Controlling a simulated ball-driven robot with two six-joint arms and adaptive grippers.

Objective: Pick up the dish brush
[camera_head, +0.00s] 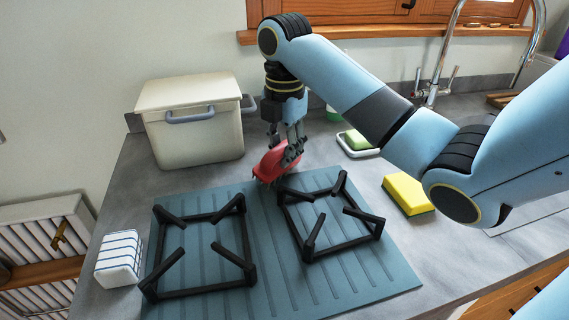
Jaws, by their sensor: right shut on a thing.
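The red dish brush (270,165) is at the back edge of the blue ribbed mat (285,275), in the middle of the view. My right gripper (289,158) points down from above and is shut on the dish brush. The fingers cover part of its right side. I cannot tell whether the brush touches the mat or is held just above it. My left gripper is not in view.
Two black pan supports (249,262) (312,243) stand on the mat, close in front of the brush. A cream lidded bin (195,140) is behind left. A striped sponge (119,258), a yellow sponge (407,193) and a soap dish (357,151) lie around. A tap (440,60) stands behind right.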

